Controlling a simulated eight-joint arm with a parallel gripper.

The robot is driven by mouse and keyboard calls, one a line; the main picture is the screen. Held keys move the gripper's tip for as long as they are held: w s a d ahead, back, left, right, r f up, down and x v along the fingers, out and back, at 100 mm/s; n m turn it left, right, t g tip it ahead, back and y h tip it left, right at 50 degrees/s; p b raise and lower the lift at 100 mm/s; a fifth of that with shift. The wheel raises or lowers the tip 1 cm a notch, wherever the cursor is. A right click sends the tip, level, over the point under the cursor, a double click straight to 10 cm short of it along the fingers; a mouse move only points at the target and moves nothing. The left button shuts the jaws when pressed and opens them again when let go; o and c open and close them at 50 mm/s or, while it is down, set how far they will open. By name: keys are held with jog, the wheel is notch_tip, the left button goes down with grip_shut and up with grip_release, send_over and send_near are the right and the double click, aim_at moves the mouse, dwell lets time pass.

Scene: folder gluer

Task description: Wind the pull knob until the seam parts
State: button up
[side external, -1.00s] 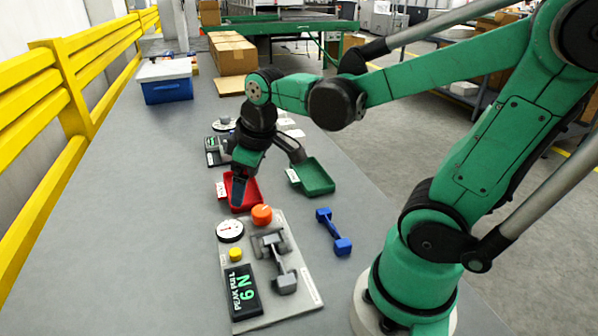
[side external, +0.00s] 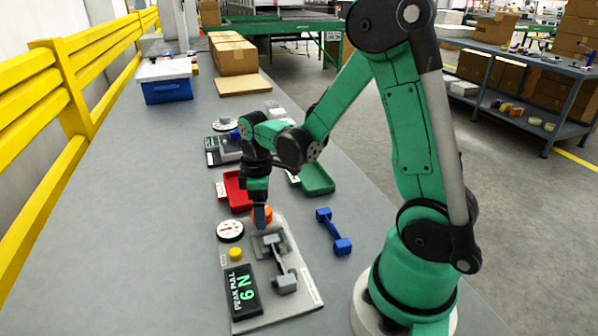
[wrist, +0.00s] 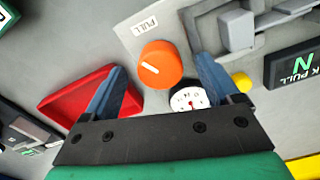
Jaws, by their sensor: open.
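The round orange pull knob (side external: 268,211) sits at the far end of the grey tester plate (side external: 306,305), partly hidden by my fingers. The wrist view shows the knob (wrist: 160,64) with a white line on top, beside a PULL label. My gripper (side external: 261,214) is open over the knob; its blue fingers (wrist: 165,88) stand on either side of it in the wrist view, and contact cannot be told. Grey clamp parts (side external: 279,262) lie along the plate; no seam or parting can be made out. The display (side external: 242,291) reads PEAK PULL 6 N.
A white dial (side external: 230,231) and a yellow button (side external: 235,254) sit on the plate's left side. A red tray (side external: 235,190) and a green tray (side external: 317,180) lie beyond the plate. A blue dumbbell-shaped piece (side external: 333,232) lies to the right.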

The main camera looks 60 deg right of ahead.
jog(key=shift+f, duration=0.15)
grip_shut()
jog(key=shift+m, duration=0.3)
jog(key=m, duration=0.3)
jog(key=shift+m, duration=2.1)
grip_release()
